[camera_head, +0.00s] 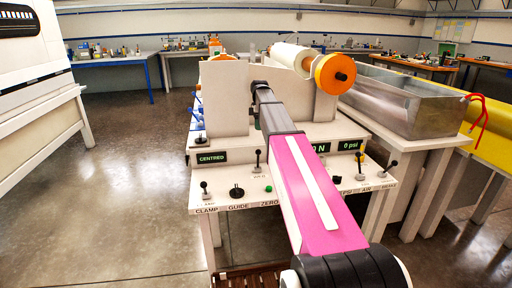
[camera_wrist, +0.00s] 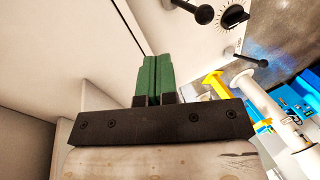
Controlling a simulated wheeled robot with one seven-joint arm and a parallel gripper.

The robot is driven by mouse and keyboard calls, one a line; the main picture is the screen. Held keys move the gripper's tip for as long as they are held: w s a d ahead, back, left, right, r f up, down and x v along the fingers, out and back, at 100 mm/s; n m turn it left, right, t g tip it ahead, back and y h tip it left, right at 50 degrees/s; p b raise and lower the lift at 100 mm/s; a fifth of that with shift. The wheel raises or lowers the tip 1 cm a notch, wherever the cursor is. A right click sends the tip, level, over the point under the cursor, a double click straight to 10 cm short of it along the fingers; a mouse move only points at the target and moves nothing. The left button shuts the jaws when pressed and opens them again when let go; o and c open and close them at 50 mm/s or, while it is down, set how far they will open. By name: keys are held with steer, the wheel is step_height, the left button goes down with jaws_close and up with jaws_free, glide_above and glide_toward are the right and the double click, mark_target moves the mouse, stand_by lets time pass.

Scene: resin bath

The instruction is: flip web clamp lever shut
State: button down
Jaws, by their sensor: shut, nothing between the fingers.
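The machine's front panel carries a small black-knobbed lever (camera_head: 205,187) above the label CLAMP, at the panel's left end. It stands roughly upright. In the wrist view a black-knobbed lever (camera_wrist: 262,63) beside the dial is probably the same one. My gripper shows in the wrist view with its two green fingers (camera_wrist: 154,80) pressed together, empty. They are apart from both levers seen there and point along a pale surface. In the head view my arm largely hides the gripper.
A dial (camera_head: 237,191), a green button (camera_head: 268,188) and another lever (camera_head: 257,158) sit right of the clamp lever. Displays read CENTRED (camera_head: 211,158) and 0 psi (camera_head: 349,146). A metal bath (camera_head: 415,105) stands at right. Open floor (camera_head: 120,190) lies left.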

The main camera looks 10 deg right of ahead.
mark_target(260, 151)
steer(key=shift+w+f, duration=0.15)
steer(key=shift+f, duration=0.1)
steer(key=x, duration=0.8)
steer(key=shift+a+f, duration=0.1)
steer(key=shift+f, duration=0.1)
steer(key=shift+s+a+f, duration=0.15)
steer(key=shift+s+f, duration=0.1)
steer(key=shift+s, duration=0.5)
steer(key=shift+s+a+f, duration=0.1)
steer(key=shift+s+f, duration=0.1)
steer(key=shift+s, duration=0.55)
steer(key=shift+s+a+f, duration=0.15)
steer(key=shift+s+f, duration=0.1)
steer(key=shift+s, duration=0.5)
steer(key=s+t, duration=0.2)
steer(key=shift+t, duration=0.4)
steer(key=shift+s+f, duration=0.1)
steer(key=shift+s, duration=0.75)
